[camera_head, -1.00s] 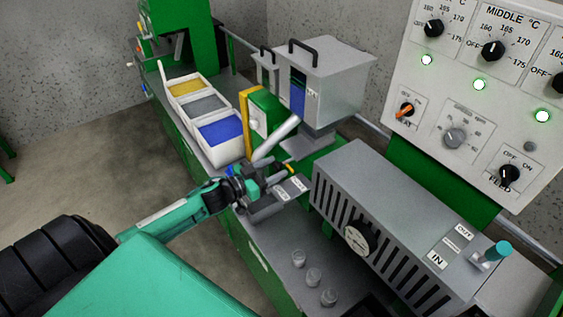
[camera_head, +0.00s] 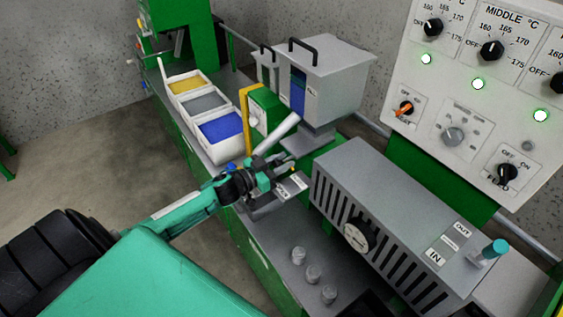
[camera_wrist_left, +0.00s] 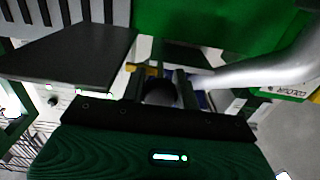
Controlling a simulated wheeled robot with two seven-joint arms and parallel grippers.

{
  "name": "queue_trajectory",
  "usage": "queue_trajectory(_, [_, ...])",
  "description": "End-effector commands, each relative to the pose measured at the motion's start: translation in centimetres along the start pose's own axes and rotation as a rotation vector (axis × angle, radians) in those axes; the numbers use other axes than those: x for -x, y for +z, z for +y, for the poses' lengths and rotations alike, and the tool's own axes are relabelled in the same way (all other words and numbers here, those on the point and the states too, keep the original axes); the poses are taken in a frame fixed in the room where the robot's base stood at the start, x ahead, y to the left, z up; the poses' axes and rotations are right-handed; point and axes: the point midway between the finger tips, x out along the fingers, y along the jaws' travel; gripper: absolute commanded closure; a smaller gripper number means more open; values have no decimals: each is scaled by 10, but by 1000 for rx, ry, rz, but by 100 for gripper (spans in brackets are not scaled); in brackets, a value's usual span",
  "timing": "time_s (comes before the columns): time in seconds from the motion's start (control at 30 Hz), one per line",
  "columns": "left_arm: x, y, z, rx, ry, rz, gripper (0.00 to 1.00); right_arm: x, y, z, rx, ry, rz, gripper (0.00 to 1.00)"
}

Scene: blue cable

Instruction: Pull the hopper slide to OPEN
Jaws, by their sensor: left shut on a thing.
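The grey hopper (camera_head: 335,85) stands on the machine at the upper middle, with a dark handle on top and a blue window in its front. A silver tube (camera_head: 276,132) slants down below it. My left gripper (camera_head: 284,168) is below this tube, in front of the hopper's base. It is shut on what appears to be the hopper slide's handle, a dark rounded part (camera_wrist_left: 160,92) between the fingers in the left wrist view. The slide itself is mostly hidden by the gripper. Small label plates lie just below the gripper; their text is too small to read surely. My right gripper is out of view.
White bins of yellow, grey and blue pellets (camera_head: 218,152) stand left of the hopper. A slotted grey housing with a gauge (camera_head: 356,238) lies to the right. A control panel (camera_head: 478,135) is at the upper right.

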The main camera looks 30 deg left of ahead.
Motion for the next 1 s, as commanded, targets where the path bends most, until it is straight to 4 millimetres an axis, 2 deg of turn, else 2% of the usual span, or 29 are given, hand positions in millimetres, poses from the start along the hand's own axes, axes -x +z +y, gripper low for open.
queue_trajectory(0.17, [6,0,0,1,0,-2,100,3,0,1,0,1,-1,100])
queue_trajectory(0.4, [42,-1,0,2,-1,-5,100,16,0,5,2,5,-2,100])
queue_trajectory(0.6, [62,-1,0,1,-1,-2,100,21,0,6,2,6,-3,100])
queue_trajectory(0.97, [65,1,0,0,0,-2,100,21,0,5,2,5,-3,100])
queue_trajectory(1.0, [65,1,0,0,0,-2,64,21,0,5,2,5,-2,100])
